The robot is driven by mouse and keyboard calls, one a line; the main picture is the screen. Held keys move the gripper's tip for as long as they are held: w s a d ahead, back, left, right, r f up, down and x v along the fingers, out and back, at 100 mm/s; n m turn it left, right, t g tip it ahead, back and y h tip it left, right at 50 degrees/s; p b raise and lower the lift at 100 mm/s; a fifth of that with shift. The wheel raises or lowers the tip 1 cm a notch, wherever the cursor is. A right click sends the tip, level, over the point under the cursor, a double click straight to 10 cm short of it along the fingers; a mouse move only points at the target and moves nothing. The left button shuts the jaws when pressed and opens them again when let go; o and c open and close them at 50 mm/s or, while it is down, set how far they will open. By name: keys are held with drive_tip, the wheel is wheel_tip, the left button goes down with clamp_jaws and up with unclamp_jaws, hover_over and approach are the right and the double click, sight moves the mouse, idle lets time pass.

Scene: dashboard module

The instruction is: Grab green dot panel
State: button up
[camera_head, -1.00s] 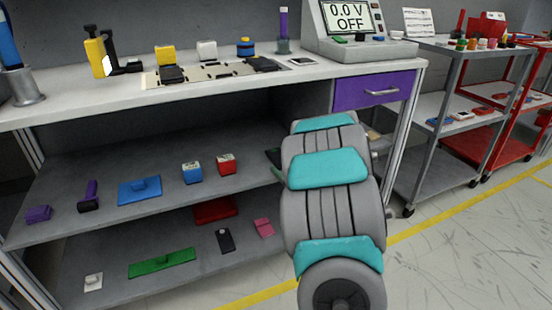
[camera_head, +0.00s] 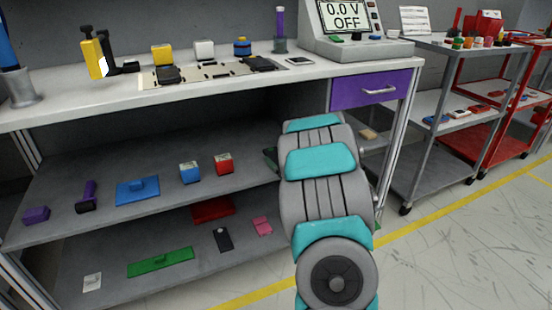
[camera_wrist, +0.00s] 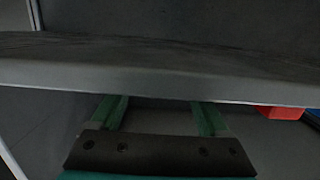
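A green panel (camera_head: 160,262) with a small raised piece on top lies flat on the lower shelf in the head view. I cannot make out a dot on it. My gripper (camera_wrist: 158,108) shows in the wrist view with two green fingers spread apart and nothing visible between them. Its fingertips reach the lower edge of a grey shelf board (camera_wrist: 160,78) that crosses the view. In the head view my arm covers most of the gripper; only a dark green bit shows left of the arm, right of the panel and apart from it. The green panel is not visible in the wrist view.
The lower shelf also holds a white piece (camera_head: 92,282), a red panel (camera_head: 213,209), a black piece (camera_head: 222,239) and a pink piece (camera_head: 262,226). The middle shelf (camera_head: 60,185) above holds several parts. A red part (camera_wrist: 280,113) shows at right in the wrist view.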

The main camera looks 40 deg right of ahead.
drive_tip(key=c, duration=1)
